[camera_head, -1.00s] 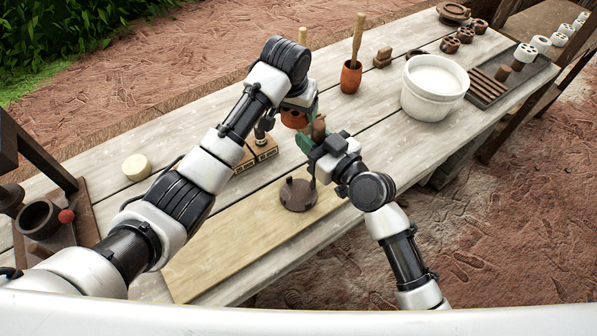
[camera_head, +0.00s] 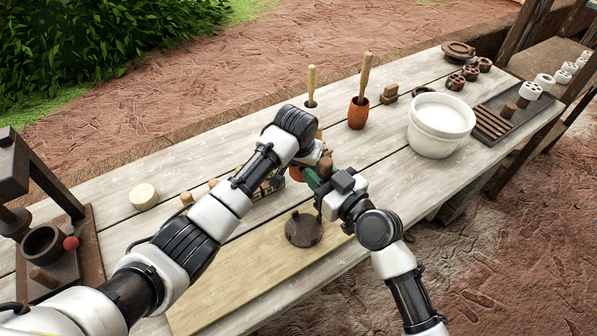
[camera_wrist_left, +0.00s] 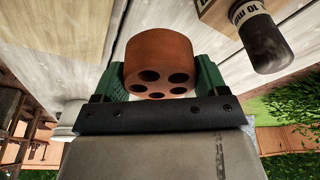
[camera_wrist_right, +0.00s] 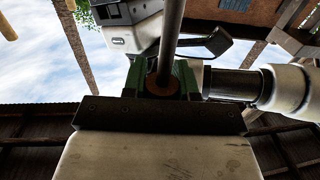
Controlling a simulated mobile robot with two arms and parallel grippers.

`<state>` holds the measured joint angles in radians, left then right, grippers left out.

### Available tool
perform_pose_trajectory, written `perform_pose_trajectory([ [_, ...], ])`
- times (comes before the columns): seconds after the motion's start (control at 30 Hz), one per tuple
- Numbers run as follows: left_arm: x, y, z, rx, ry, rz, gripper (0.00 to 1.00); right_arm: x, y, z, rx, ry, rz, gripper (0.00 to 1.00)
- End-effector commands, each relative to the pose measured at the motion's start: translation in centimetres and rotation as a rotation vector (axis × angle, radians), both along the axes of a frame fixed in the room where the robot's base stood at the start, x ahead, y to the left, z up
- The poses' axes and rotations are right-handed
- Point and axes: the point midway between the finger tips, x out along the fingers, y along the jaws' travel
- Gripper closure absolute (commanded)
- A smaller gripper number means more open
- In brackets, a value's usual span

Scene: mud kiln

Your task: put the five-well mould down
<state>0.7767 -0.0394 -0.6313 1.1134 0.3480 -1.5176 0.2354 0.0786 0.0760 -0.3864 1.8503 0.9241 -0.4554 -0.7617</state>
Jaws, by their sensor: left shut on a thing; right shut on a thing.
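The five-well mould (camera_wrist_left: 160,65) is a reddish-brown clay cylinder with five round holes in its face. My left gripper (camera_wrist_left: 160,80) is shut on it, with green fingers on both sides. In the head view only a small orange part of the mould (camera_head: 295,173) shows beneath my left wrist. My right gripper (camera_head: 315,179) is close beside it, shut on a dark rod-like tool with a brown round end (camera_wrist_right: 162,88). The tool is mostly hidden in the head view. Whether the mould touches the table cannot be told.
A dark brown knobbed disc (camera_head: 303,229) lies on the pale board (camera_head: 240,268) in front of the grippers. An orange pot (camera_head: 358,114) and white bucket (camera_head: 440,125) stand behind and right.

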Motion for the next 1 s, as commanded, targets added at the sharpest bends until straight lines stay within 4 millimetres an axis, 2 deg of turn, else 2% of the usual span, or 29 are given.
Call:
perform_pose_trajectory([
  [0.03,0.0,0.0,-0.8,0.002,0.002,0.0,0.62,0.0,0.0,0.0,0.0,0.0,0.0,1.0],
  [0.43,0.0,0.0,-5.5,0.0,0.0,-0.001,0.62,0.0,0.0,0.0,-0.001,0.001,0.0,1.0],
  [0.87,0.0,0.0,-6.2,0.0,-0.002,-0.001,0.62,0.0,0.0,0.0,-0.001,0.001,0.0,1.0],
  [0.9,0.0,0.0,-6.2,0.0,-0.001,-0.001,0.21,0.0,0.0,0.0,-0.001,0.001,0.0,1.0],
  [0.93,0.0,0.0,-6.2,0.0,-0.001,-0.001,0.17,0.0,0.0,0.0,-0.001,0.001,0.0,1.0],
  [1.0,0.0,0.0,-6.2,0.0,-0.001,-0.001,0.17,0.0,0.0,0.0,-0.001,0.001,0.0,1.0],
])
